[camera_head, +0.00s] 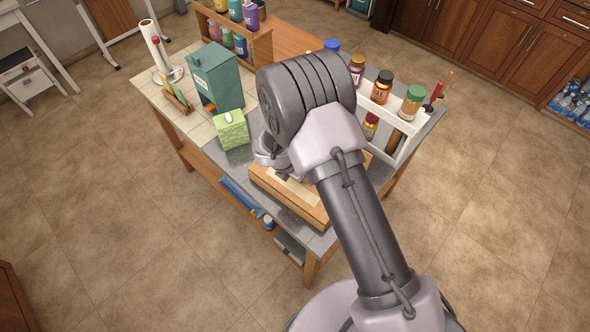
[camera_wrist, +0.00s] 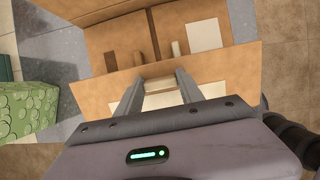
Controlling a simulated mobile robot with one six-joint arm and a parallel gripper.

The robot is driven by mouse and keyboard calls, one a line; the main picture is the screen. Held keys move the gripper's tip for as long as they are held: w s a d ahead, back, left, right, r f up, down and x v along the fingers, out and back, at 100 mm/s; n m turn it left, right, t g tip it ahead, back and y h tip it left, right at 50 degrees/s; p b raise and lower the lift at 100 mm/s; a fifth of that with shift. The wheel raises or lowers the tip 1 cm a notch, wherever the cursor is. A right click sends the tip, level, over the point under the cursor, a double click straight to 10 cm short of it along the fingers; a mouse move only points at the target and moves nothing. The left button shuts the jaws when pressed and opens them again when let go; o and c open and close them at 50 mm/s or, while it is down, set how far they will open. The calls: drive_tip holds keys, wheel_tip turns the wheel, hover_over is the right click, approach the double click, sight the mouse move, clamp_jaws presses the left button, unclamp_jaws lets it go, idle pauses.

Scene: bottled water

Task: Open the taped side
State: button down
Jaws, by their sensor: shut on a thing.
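The brown cardboard box (camera_head: 312,207) lies on the grey end of the table, partly hidden by my arm. A pale tape strip (camera_head: 290,190) shows on it in the head view. In the wrist view, a cardboard flap (camera_wrist: 230,62) crosses the picture, with brown box panels (camera_wrist: 106,46) and a pale patch (camera_wrist: 204,36) beyond it. My gripper (camera_wrist: 160,78) is at this flap, its fingers apart on either side of a pale piece between them. It is shut on what looks like the taped flap; the exact contact is hard to see.
A green tissue box (camera_head: 231,130) stands left of the cardboard box, close to my gripper in the wrist view. A teal container (camera_head: 217,78) stands behind it. A white rack (camera_head: 407,135) with bottles is at the right.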

drive_tip(key=shift+w+d+f+b, duration=0.1)
drive_tip(key=shift+d+f+b, duration=0.1)
drive_tip(key=shift+f, duration=0.15)
drive_tip(key=shift+w+d+f+b, duration=0.1)
drive_tip(key=shift+f+b, duration=0.05)
drive_tip(key=shift+f, duration=0.15)
drive_tip(key=shift+w+f, duration=0.1)
drive_tip(key=c, duration=0.7)
unclamp_jaws()
drive_tip(key=shift+a+r, duration=0.1)
drive_tip(key=shift+r, duration=0.25)
drive_tip(key=p+v, duration=0.4)
drive_tip(key=v, duration=1.2)
drive_tip(key=shift+s+a+r+p, duration=0.1)
drive_tip(key=shift+s+r+p, duration=0.15)
drive_tip(key=shift+r+p, duration=0.1)
